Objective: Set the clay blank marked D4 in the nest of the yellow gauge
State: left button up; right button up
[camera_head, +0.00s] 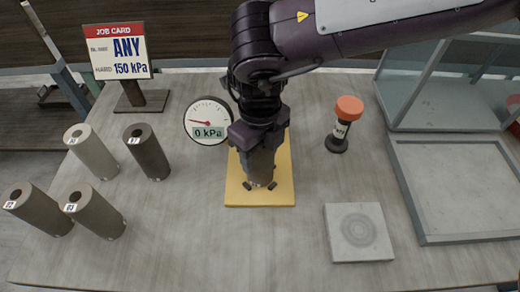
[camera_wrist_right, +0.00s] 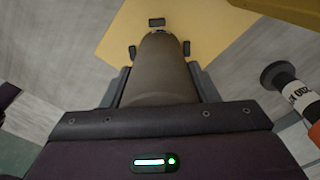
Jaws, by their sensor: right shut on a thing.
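My right gripper (camera_head: 260,146) comes down over the yellow gauge and is shut on a grey-brown clay blank (camera_head: 261,170). The blank is upright, with its lower end among the dark nest pads; I cannot tell if it touches the plate. Its mark is hidden. In the right wrist view the blank (camera_wrist_right: 165,70) sits between the jaws (camera_wrist_right: 164,88), with dark pads around its far end. The yellow gauge (camera_head: 237,194) has a round dial (camera_head: 207,121) at its back left, reading 0 kPa. My left gripper is not in view.
Several clay blanks (camera_head: 94,212) stand at the left, their labels too small to read surely. A job card (camera_head: 118,50) reads ANY, 150 kPa. At right are an orange-topped tool (camera_head: 348,110), a grey square slab (camera_head: 359,232) and a grey tray (camera_head: 430,232). The front middle is clear.

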jog(key=shift+f, duration=0.15)
jog(key=o, duration=1.4)
notch_tip(320, 180, up, 12)
jog(key=shift+r, duration=0.2)
jog(key=shift+s+f, duration=0.1)
